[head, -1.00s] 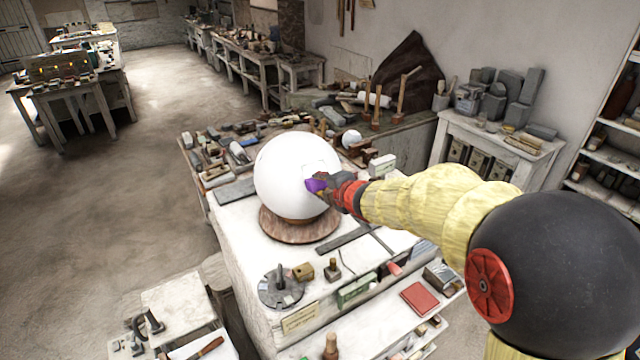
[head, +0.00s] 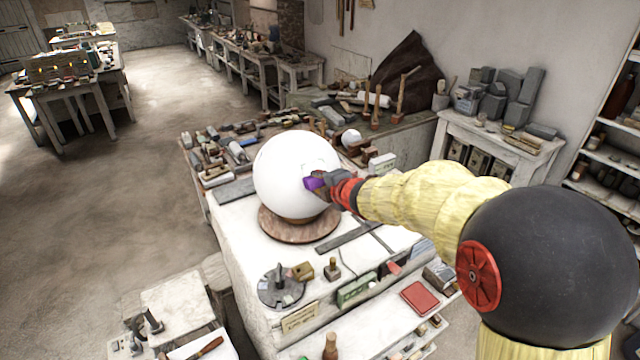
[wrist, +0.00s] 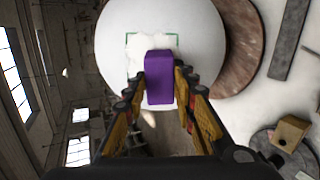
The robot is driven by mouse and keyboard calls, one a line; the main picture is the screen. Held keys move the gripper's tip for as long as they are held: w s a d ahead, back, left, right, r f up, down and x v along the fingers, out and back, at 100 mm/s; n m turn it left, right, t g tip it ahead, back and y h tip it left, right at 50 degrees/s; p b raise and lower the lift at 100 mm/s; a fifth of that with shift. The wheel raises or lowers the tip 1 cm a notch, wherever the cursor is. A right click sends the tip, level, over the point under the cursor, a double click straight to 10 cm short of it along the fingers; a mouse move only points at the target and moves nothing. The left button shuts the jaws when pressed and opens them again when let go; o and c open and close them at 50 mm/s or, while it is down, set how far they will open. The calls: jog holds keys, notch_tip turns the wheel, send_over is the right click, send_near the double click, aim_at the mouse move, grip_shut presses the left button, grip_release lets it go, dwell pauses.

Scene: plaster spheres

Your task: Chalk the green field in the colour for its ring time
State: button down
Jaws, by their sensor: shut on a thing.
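A large white plaster sphere (head: 285,175) rests on a round brown stand (head: 283,231) on the workbench. In the wrist view the sphere (wrist: 205,50) fills the upper middle. A thin green outline (wrist: 128,42) on it marks a field, with a whiter patch (wrist: 138,46) inside. My gripper (head: 327,184) is shut on a purple block (head: 312,183) at the sphere's right side. In the wrist view the block (wrist: 160,78) sits between both fingers and covers part of the field. I cannot tell whether the block touches the sphere.
A dark round plate with an upright peg (head: 281,287), a brass-coloured block (head: 302,271), a green box (head: 356,290) and a red pad (head: 419,298) lie at the bench's front. Tools crowd the back. A small white ball (head: 351,138) stands behind the sphere.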

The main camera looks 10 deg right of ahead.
jog(key=shift+d, duration=0.15)
jog(key=shift+w+d+r+p, duration=0.1)
jog(key=shift+d+r+p, duration=0.05)
jog(key=shift+d+p, duration=0.25)
jog(key=shift+w+d, duration=0.15)
jog(key=shift+d, duration=0.3)
jog(key=shift+s+a+f+b, duration=0.1)
jog(key=shift+s+a+b, duration=0.05)
jog(key=shift+a+b, duration=0.4)
jog(key=shift+s+a+f+b, duration=0.1)
jog(key=shift+s+a+b, duration=0.2)
jog(key=shift+a, duration=0.45)
jog(key=shift+s+a+f+b, duration=0.1)
jog(key=shift+a+b, duration=0.4)
jog(key=shift+a, duration=0.15)
jog(key=shift+w, duration=0.1)
jog(key=shift+d, duration=0.1)
jog(key=shift+w+d+r+p, duration=0.1)
jog(key=shift+d+r+p, duration=0.15)
jog(key=shift+d+p, duration=0.45)
jog(key=shift+w+d+p, duration=0.2)
jog(key=shift+d+p, duration=0.2)
jog(key=shift+d, duration=0.2)
jog(key=shift+w+d+p, duration=0.2)
jog(key=shift+d+p, duration=0.15)
jog(key=shift+d, duration=0.2)
